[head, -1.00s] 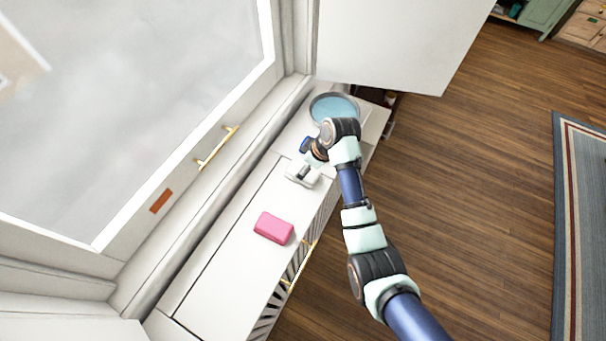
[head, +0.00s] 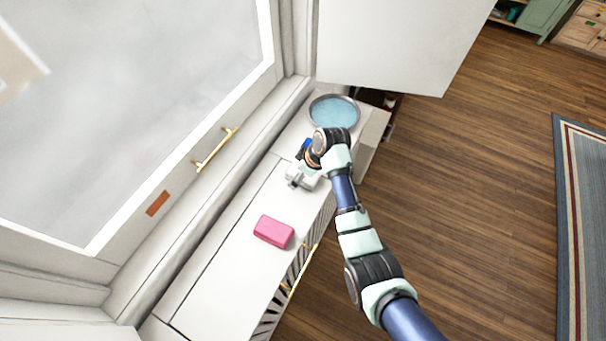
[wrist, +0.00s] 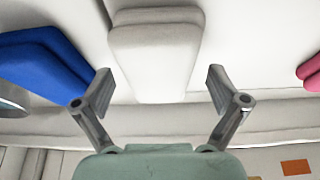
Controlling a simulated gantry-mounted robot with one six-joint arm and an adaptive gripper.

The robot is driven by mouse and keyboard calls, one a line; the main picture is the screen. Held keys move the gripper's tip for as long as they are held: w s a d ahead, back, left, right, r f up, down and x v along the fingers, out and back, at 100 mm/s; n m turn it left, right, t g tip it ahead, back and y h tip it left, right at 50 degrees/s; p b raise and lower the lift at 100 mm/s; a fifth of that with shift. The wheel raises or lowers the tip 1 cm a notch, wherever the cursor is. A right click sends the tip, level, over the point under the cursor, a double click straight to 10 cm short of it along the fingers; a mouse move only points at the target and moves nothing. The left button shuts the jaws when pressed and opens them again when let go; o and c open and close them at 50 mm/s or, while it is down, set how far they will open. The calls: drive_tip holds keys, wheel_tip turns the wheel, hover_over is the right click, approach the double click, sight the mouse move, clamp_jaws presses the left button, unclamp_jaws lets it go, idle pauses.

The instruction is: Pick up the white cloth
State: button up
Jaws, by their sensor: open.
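The white cloth (wrist: 152,60) is a folded, pale block lying on the white surface in the wrist view. My gripper (wrist: 158,84) is open, with one finger on each side of the cloth's near end in the picture; I cannot tell whether it touches. In the head view my gripper (head: 294,182) is low over the white sill, between the round basin and the pink block. There the cloth is hard to tell from the white gripper parts and sill.
A blue folded item (wrist: 45,65) lies left of the cloth in the wrist view. A round basin of blue water (head: 334,112) stands behind my gripper. A pink block (head: 273,231) lies nearer on the sill. A window with a gold handle (head: 215,150) borders the left side.

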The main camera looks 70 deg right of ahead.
drive_tip(key=c, duration=1.2)
drive_tip(key=shift+r+b, duration=0.15)
drive_tip(key=shift+b, duration=0.15)
wheel_tip(320, 180, up, 20)
drive_tip(key=p, duration=0.7)
drive_tip(key=shift+r, duration=0.15)
